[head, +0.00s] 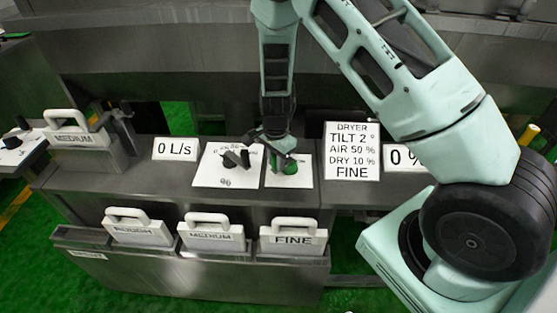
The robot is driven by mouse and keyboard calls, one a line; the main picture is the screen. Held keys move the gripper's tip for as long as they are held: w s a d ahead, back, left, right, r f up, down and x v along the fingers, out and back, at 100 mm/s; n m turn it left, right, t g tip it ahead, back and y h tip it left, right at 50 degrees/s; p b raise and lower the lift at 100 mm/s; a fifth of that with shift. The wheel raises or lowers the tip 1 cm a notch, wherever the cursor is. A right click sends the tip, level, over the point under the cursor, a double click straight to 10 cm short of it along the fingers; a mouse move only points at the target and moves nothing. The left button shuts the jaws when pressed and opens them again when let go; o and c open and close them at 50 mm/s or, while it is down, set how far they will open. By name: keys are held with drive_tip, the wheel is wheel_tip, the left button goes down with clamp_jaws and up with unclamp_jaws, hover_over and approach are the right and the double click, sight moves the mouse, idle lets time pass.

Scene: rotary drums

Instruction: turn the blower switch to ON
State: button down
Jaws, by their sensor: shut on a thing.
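A green round switch (291,166) sits on a small white plate (290,182) on the grey console; I take it for the blower switch. My gripper (278,158) reaches down from above and is shut on this switch, covering its upper part. The switch's markings and its exact angle are hidden or too small to read. Just left is a larger white plate (212,178) with a "%" mark and a black dial (231,161). A display left of it (175,149) reads 0 L/s.
A sign (352,150) reads DRYER, TILT 2°, AIR 50 %, DRY 10 %, FINE. Handled blocks marked ROUGH (136,232), MEDIUM (211,237) and FINE (293,240) sit in a front rack. Another MEDIUM block (72,140) stands at left. My arm covers the right side.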

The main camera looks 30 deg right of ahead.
drive_tip(key=shift+w+m, duration=0.2)
drive_tip(key=shift+m, duration=0.1)
drive_tip(key=c, duration=1.2)
unclamp_jaws()
wheel_tip(320, 180, up, 18)
drive_tip(key=shift+f+b, duration=0.25)
drive_tip(key=shift+b, duration=0.65)
drive_tip(key=s+a+r+n+y, duration=0.1)
drive_tip(key=s+a+r+n, duration=0.1)
drive_tip(key=s+a+n, duration=0.6)
drive_tip(key=s+a+r+n, duration=0.1)
drive_tip(key=s+a+n, duration=0.2)
drive_tip(key=s+n, duration=0.2)
drive_tip(key=s+a+r+n, duration=0.1)
drive_tip(key=s+a+n, duration=0.2)
drive_tip(key=s, duration=0.6)
drive_tip(key=s+a+r+n, duration=0.1)
drive_tip(key=s+a+n, duration=0.2)
drive_tip(key=s+n, duration=0.4)
drive_tip(key=shift+s+a+r+n, duration=0.1)
drive_tip(key=shift+a+r+n, duration=0.15)
drive_tip(key=shift+n, duration=0.15)
